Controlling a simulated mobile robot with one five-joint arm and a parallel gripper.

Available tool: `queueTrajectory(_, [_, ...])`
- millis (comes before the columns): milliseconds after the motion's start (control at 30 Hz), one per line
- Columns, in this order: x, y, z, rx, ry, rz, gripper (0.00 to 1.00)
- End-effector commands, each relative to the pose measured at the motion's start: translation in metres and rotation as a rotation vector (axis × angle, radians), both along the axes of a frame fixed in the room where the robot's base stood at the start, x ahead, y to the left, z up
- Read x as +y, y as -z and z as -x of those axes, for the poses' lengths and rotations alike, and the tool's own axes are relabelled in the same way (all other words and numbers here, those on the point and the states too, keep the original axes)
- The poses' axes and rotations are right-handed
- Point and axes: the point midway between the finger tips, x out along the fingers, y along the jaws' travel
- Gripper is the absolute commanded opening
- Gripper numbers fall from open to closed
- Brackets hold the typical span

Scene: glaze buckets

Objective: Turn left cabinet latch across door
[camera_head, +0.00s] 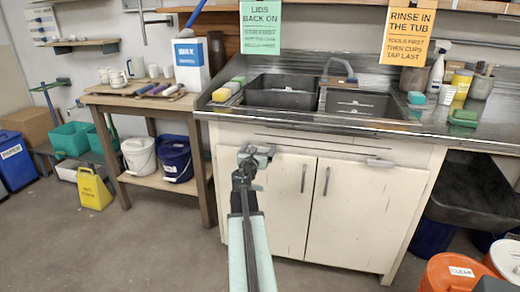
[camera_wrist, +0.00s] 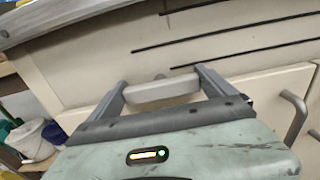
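The white cabinet (camera_head: 340,215) under the sink has two doors with upright bar handles. The left latch (camera_wrist: 163,91) is a pale grey rounded bar near the top of the left door (camera_head: 285,205). In the wrist view it lies roughly lengthwise between my two fingers, nearly filling the gap; I cannot tell whether they touch it. My gripper (camera_head: 256,152) is at the left door's top, with its fingers (camera_wrist: 160,80) spread wide. In the head view my gripper largely hides the left latch. The right latch (camera_head: 380,163) lies horizontal at the right door's top.
A door handle (camera_wrist: 293,118) stands out to the right of my gripper. The sink counter's edge (camera_head: 320,137) overhangs above. A wooden table (camera_head: 150,100) with buckets on its lower shelf is at left. Orange buckets (camera_head: 450,272) stand at lower right. Floor in front is mostly clear.

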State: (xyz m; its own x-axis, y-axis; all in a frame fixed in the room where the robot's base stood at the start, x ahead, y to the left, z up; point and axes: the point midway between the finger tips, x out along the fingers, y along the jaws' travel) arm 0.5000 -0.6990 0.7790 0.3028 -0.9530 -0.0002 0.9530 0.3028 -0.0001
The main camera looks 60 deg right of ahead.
Motion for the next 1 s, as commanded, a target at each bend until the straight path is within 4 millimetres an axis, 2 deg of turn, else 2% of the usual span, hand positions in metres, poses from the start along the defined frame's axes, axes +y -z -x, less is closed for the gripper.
queueTrajectory(233, [0.000,0.000,0.000,-0.119,-0.003,-0.038,0.54])
queueTrajectory(467, [0.001,0.000,0.000,-0.128,-0.003,-0.041,0.54])
queueTrajectory(500, [0.000,0.000,0.000,-0.128,-0.003,-0.041,0.97])
queueTrajectory(533, [0.000,0.000,0.000,-0.128,-0.003,-0.041,1.00])
queueTrajectory(833, [0.003,0.000,0.002,-0.127,-0.001,-0.040,1.00])
queueTrajectory(1000, [0.025,0.000,0.010,-0.127,-0.001,-0.040,1.00])
